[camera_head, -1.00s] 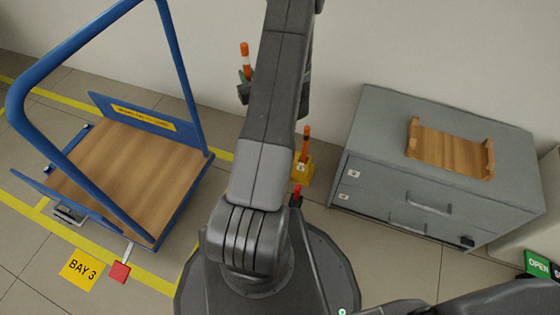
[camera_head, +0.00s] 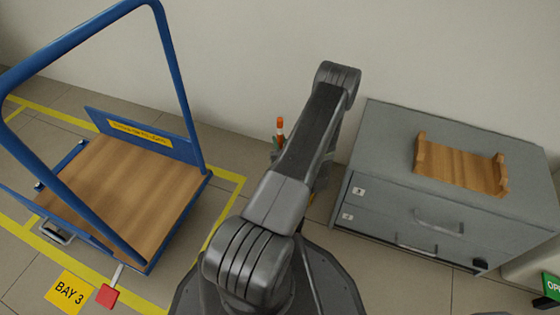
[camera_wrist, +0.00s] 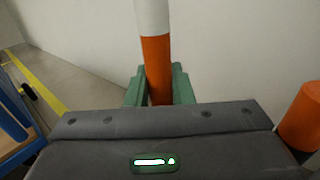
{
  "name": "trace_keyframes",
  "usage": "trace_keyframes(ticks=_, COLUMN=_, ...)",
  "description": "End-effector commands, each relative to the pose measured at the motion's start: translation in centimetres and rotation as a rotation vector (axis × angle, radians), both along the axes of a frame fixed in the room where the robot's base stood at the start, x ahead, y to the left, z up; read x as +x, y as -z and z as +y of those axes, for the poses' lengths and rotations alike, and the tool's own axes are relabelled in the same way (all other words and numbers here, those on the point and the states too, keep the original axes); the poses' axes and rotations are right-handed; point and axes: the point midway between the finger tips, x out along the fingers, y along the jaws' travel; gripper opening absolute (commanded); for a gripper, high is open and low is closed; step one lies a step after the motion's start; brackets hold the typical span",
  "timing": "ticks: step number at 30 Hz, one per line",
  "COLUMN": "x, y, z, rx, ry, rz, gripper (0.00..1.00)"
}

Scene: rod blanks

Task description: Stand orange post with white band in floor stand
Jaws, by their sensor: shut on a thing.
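The orange post with a white band (camera_head: 280,137) stands roughly upright in my gripper (camera_head: 276,155), left of my arm in the head view. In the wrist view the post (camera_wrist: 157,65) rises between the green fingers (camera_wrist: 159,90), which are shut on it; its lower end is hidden. A sliver of the yellow floor stand (camera_head: 311,198) shows beside my arm; the rest is hidden. Another orange cylinder (camera_wrist: 301,118) shows at the right edge of the wrist view, apart from the held post.
A blue trolley with a wooden deck (camera_head: 130,190) stands at left inside yellow floor lines. A grey drawer cabinet (camera_head: 390,190) stands at right with a wooden cradle (camera_head: 460,165) on top. The wall (camera_head: 240,60) is close behind.

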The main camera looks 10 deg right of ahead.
Motion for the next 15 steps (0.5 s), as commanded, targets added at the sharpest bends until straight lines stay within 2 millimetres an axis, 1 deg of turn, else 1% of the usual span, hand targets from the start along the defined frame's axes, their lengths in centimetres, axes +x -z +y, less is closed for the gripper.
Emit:
trace_keyframes(ticks=1, x=0.0, y=1.5, z=0.0, rx=0.0, ry=0.0, rz=-0.001, gripper=0.08)
trace_keyframes(ticks=3, x=0.0, y=2.5, z=0.0, rx=-0.001, ry=0.0, rz=-0.002, gripper=0.08)
trace_keyframes(ticks=11, x=0.0, y=4.3, z=0.0, rx=-0.001, ry=0.0, rz=-0.002, gripper=0.08)
trace_keyframes(ticks=15, x=0.0, y=6.6, z=0.0, rx=0.0, ry=0.0, rz=-0.001, gripper=0.08)
